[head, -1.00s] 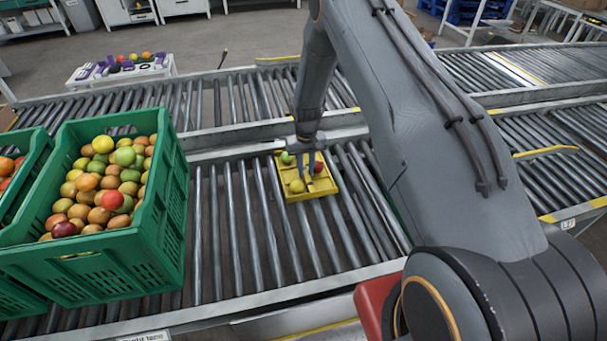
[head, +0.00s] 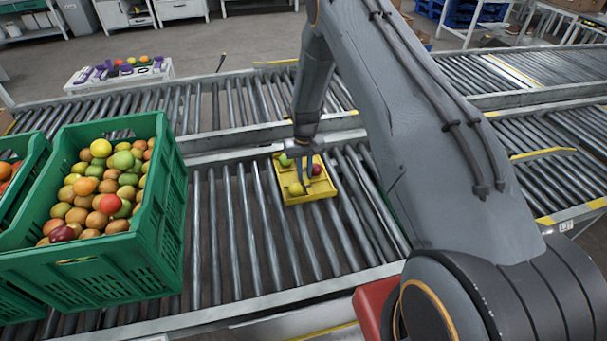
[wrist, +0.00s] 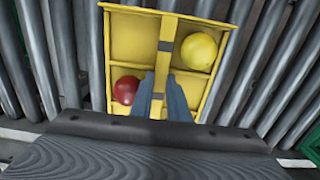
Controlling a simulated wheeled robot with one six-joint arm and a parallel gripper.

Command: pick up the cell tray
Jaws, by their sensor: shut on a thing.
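The yellow cell tray (head: 318,192) is on the grey rollers of the near conveyor, right of the green crates. It is divided into cells and has a raised bar along its middle. In the head view it holds a yellow tomato (head: 296,188), a green tomato (head: 285,160) and a red tomato (head: 316,169). The wrist view shows the tray (wrist: 133,40) from above, with the yellow and red tomatoes in opposite cells and one empty cell. My gripper (wrist: 161,88) is shut on the tray's middle bar. It hides the lower right cell. I cannot tell whether the tray is clear of the rollers.
A green crate (head: 150,225) full of mixed tomatoes stands close on the left, with another crate (head: 38,155) beyond it. Bare rollers lie between crate and tray. A second conveyor runs behind. A small white table (head: 118,80) with purple items stands farther back.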

